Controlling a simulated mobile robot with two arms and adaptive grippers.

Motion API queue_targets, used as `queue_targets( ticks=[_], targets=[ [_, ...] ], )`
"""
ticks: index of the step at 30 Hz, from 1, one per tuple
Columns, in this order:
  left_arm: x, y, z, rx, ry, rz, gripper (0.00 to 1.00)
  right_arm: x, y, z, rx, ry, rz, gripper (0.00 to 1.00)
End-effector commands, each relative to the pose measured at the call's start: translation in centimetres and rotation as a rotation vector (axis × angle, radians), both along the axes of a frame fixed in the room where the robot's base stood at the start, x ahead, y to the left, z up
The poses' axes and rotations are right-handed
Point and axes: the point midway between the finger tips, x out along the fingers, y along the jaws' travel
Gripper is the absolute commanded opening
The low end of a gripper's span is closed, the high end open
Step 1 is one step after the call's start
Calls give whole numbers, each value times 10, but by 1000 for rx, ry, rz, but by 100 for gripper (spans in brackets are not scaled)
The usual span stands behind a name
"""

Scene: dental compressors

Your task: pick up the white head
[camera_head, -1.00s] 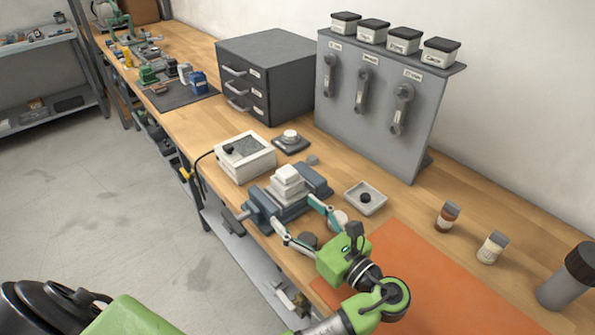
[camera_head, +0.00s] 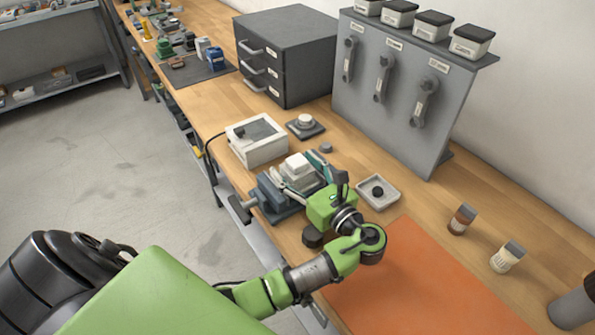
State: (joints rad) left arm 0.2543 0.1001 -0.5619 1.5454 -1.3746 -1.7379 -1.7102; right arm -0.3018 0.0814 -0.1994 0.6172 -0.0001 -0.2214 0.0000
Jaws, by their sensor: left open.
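The white head (camera_head: 298,162) is a stepped white block sitting in the blue-grey vise (camera_head: 268,194) on the wooden workbench. My left gripper (camera_head: 295,167) is open at the vise, with one teal-and-grey finger on each side of the white head. From this angle I cannot tell whether the fingers touch it. The gripper's green body partly hides the right end of the vise. My right gripper is not in view.
A white box (camera_head: 257,151) and a dark square stand with a round white top (camera_head: 305,127) lie behind the vise. A shallow tray (camera_head: 379,205) is close on the right. An orange mat (camera_head: 415,285) lies clear in front. A grey tool panel (camera_head: 399,105) stands behind.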

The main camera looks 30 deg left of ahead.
Motion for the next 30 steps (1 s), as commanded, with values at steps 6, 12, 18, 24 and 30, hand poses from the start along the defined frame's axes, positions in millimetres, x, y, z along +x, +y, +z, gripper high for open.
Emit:
queue_targets(
  ticks=[6, 12, 18, 24, 30],
  targets=[
    [16, 26, 10, 3, -1, 2, 64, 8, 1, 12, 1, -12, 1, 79],
    [22, 42, 6, 0, 0, -1, 64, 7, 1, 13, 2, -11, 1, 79],
    [22, 42, 5, -1, 0, -1, 54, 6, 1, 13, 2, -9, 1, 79],
    [22, 42, 5, -1, 0, -1, 3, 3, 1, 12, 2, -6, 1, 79],
    [22, 42, 7, 1, -4, -1, 3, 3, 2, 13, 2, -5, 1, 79]
  ],
)
